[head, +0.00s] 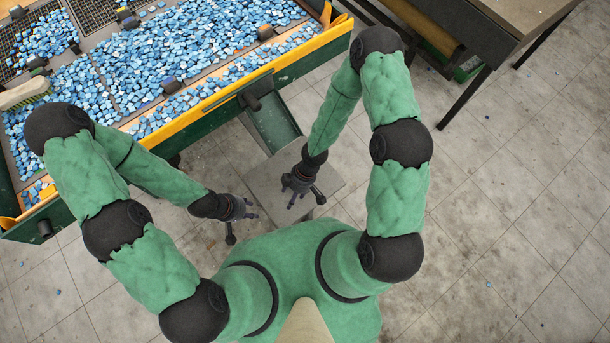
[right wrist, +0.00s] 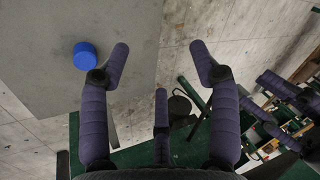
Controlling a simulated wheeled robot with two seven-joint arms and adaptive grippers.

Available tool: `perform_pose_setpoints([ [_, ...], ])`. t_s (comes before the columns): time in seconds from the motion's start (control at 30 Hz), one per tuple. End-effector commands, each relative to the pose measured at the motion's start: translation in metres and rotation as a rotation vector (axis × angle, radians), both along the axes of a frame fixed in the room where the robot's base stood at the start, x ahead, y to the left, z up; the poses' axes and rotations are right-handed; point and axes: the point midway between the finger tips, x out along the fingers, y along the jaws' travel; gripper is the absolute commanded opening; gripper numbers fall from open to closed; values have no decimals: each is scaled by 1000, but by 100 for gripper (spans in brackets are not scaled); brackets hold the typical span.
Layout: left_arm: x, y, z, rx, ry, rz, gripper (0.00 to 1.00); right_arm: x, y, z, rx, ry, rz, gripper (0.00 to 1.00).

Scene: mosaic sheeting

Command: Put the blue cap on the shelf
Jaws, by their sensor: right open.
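The blue cap (right wrist: 85,55) stands on the grey top of a small stand (right wrist: 40,75) in the right wrist view. It is left of and beyond my left-hand fingertip there, apart from the fingers. My right gripper (right wrist: 159,62) is open and empty; in the head view it (head: 305,201) hangs over the stand (head: 262,180), and I cannot make out the cap there. My left gripper (head: 246,226) has its fingers spread, empty, left of the stand. I cannot pick out the shelf with certainty in either view.
A green-sided sorting table (head: 200,122) with a yellow rim holds many blue mosaic pieces. A green chute (head: 275,125) slopes from it toward the stand. A dark-framed table (head: 535,15) stands at upper right. Tiled floor (head: 500,210) at right is mostly clear.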

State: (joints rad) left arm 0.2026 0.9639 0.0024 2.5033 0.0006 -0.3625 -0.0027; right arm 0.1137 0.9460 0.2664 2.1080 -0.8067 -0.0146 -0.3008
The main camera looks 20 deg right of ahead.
Motion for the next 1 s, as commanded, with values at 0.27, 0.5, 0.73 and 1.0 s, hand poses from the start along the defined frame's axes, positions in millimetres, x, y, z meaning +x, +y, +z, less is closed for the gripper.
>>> perform_pose_setpoints([
  [0.27,0,0,0,0,0,0,40,-12,-13,28,-37,190,-779,62],
  [0.5,0,0,0,0,0,0,40,-19,-35,35,-102,250,-1137,62],
  [0.73,0,0,0,0,0,0,40,-20,-39,36,-112,257,-1181,62],
  [1.0,0,0,0,0,0,0,40,-20,-38,36,-112,257,-1177,62],
])
